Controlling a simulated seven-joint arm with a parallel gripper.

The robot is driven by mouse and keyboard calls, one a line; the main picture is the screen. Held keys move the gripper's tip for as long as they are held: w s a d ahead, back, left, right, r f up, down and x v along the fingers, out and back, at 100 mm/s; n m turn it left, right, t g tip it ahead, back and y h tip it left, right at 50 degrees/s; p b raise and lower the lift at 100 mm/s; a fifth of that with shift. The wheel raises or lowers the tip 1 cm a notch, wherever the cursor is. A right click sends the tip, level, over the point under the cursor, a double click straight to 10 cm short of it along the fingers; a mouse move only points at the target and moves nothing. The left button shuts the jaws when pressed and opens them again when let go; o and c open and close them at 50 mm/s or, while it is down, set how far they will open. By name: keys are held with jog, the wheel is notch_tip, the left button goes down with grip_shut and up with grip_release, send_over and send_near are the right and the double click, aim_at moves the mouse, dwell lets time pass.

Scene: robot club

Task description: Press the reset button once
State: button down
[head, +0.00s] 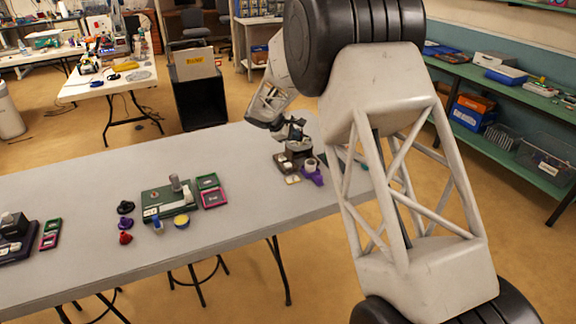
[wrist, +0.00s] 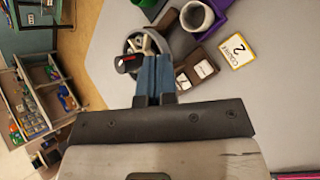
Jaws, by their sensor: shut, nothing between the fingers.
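My gripper (wrist: 154,58) is shut and empty, its blue fingers side by side. In the wrist view its tips overlap a round grey device (wrist: 134,42) and sit beside a black knob (wrist: 127,63) with a red mark. Whether they touch anything cannot be told. A dark brown base with pale labelled plates (wrist: 204,69) lies just right of the fingers. In the head view my gripper (head: 296,133) is over this station (head: 299,150) at the table's far right. I cannot tell which part is the reset button; the labels are too small and the fingers hide some of the device.
A card reading "COUNTER 2" (wrist: 238,51), a pale cup (wrist: 197,15) and a purple piece (head: 313,177) are close by. A green station (head: 155,202) stands mid-table and a dark one (head: 15,251) at the left. The grey table (head: 250,215) is bare between stations.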

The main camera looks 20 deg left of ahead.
aim_at(288, 165)
jog(key=shift+w+a+f+n, duration=0.1)
jog(key=shift+a+f+n, duration=0.05)
jog(key=shift+a+f, duration=0.4)
jog(key=shift+w+a+f+n, duration=0.15)
jog(key=shift+a+f, duration=0.15)
jog(key=shift+a, duration=0.4)
jog(key=shift+f, duration=0.1)
jog(key=shift+f, duration=4.25)
jog(key=shift+f, duration=0.2)
jog(key=shift+f, duration=0.25)
jog(key=shift+f, duration=0.55)
jog(key=shift+r, duration=0.95)
jog(key=shift+r, duration=0.1)
